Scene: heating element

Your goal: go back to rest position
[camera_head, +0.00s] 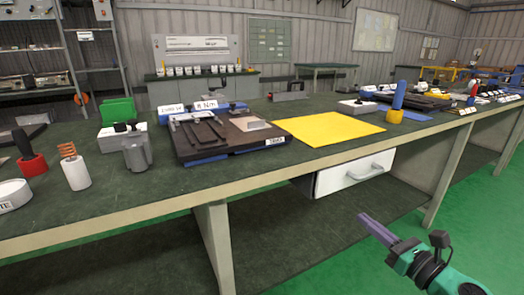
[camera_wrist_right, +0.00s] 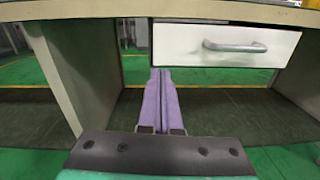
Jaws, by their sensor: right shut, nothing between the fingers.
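My right gripper (camera_head: 378,229) is at the lower right of the head view, in front of the bench and below the level of its top. Its purple fingers are shut together with nothing between them. In the right wrist view the fingers (camera_wrist_right: 160,75) point forward, below and left of the handle of a white drawer (camera_wrist_right: 225,45). The fingers appear apart from the drawer and its handle. My left gripper is in neither view.
The green-topped bench (camera_head: 235,186) carries a dark tray (camera_head: 180,150), a yellow mat (camera_head: 325,129), a grey container (camera_head: 137,153) and a spring-topped white cylinder (camera_head: 75,172). The white drawer (camera_head: 350,173) hangs under it. A bench leg (camera_head: 214,250) stands left of my right gripper. Green floor (camera_head: 480,220) is clear at right.

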